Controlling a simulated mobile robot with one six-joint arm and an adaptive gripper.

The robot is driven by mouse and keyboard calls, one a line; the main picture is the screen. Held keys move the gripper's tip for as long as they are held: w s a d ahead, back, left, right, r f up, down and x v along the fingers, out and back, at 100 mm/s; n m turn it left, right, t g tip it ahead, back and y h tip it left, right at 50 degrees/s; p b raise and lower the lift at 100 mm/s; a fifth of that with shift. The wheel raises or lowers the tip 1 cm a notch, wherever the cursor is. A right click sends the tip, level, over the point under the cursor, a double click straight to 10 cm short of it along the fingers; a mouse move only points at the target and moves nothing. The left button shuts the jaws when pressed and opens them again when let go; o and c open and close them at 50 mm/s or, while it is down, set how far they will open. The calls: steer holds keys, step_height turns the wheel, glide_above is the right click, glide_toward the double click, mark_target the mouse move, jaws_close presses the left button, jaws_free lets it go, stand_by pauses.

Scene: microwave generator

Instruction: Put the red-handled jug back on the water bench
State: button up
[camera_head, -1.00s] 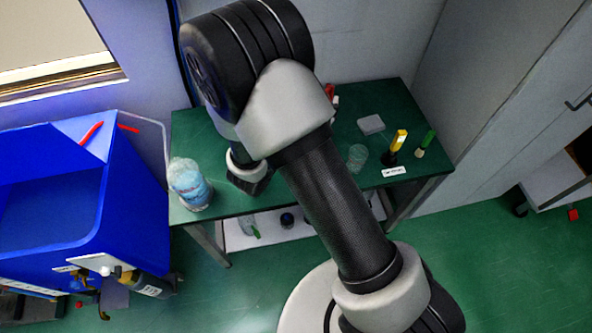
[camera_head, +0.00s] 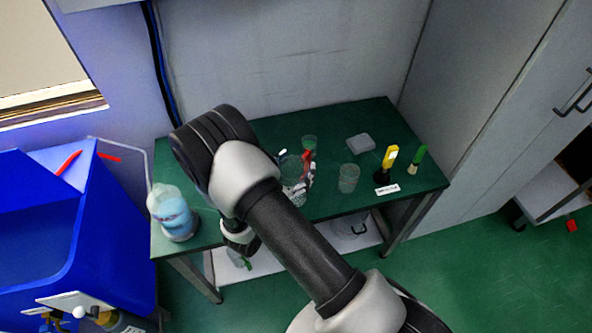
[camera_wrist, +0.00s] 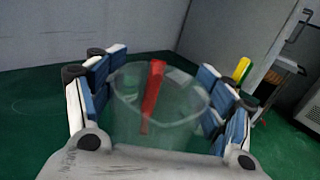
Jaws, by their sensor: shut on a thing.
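The red-handled jug is clear, with an upright red handle; it shows in the head view (camera_head: 292,178) over the green-topped bench (camera_head: 240,146), partly hidden by my arm. In the wrist view the jug (camera_wrist: 185,115) stands between the blue-padded fingers of my gripper (camera_wrist: 160,112), its red handle on the far side. My gripper is shut on the jug. In the head view the gripper (camera_head: 298,172) is mostly hidden behind my arm. I cannot tell whether the jug's base touches the bench top.
A clear beaker (camera_head: 348,178), a pale square block (camera_head: 361,143), a yellow-topped tool (camera_head: 389,158) and a green-topped tool (camera_head: 416,160) stand right of the jug. A blue-white bottle (camera_head: 172,214) stands at the left end, near a blue tub (camera_head: 120,240).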

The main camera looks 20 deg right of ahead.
steer(key=shift+f, duration=0.6)
steer(key=shift+f, duration=0.15)
steer(key=o, duration=2.1)
